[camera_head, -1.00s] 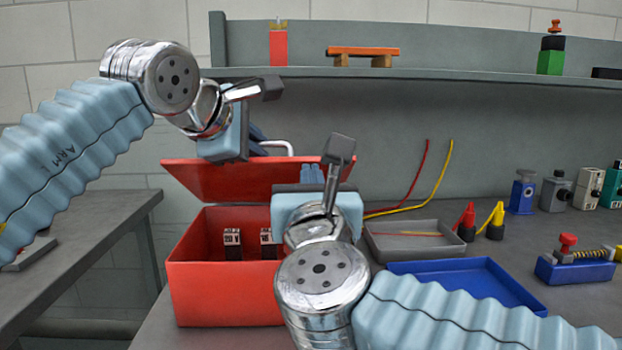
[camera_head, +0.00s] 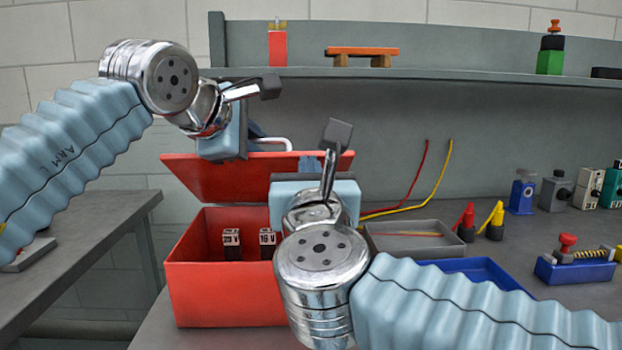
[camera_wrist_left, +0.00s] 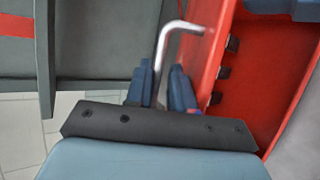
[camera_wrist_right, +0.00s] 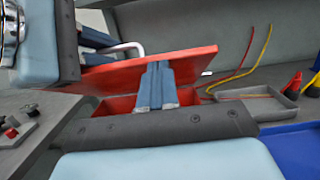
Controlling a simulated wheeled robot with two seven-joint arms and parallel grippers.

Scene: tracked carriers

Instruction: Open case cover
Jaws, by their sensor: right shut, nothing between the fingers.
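The red case (camera_head: 220,295) stands on the bench. Its red cover (camera_head: 225,178) is raised and tilted back, with the inside partly visible. A silver bent handle (camera_wrist_left: 178,27) is on the cover. My left gripper (camera_head: 258,133) is at the handle; in the left wrist view its fingers (camera_wrist_left: 162,82) are apart, with the handle bar between them. Contact with the bar is unclear. My right gripper (camera_head: 309,163) is in front of the cover above the case's right part; in the right wrist view its fingers (camera_wrist_right: 156,84) are together and empty. The case's right side is hidden.
Two small dark labelled blocks (camera_head: 232,244) show inside the case. A grey tray (camera_head: 415,225), a blue tray (camera_head: 480,268) and red and yellow clips (camera_head: 494,221) lie to the right. A shelf (camera_head: 450,73) runs behind. A separate table (camera_head: 95,220) is at left.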

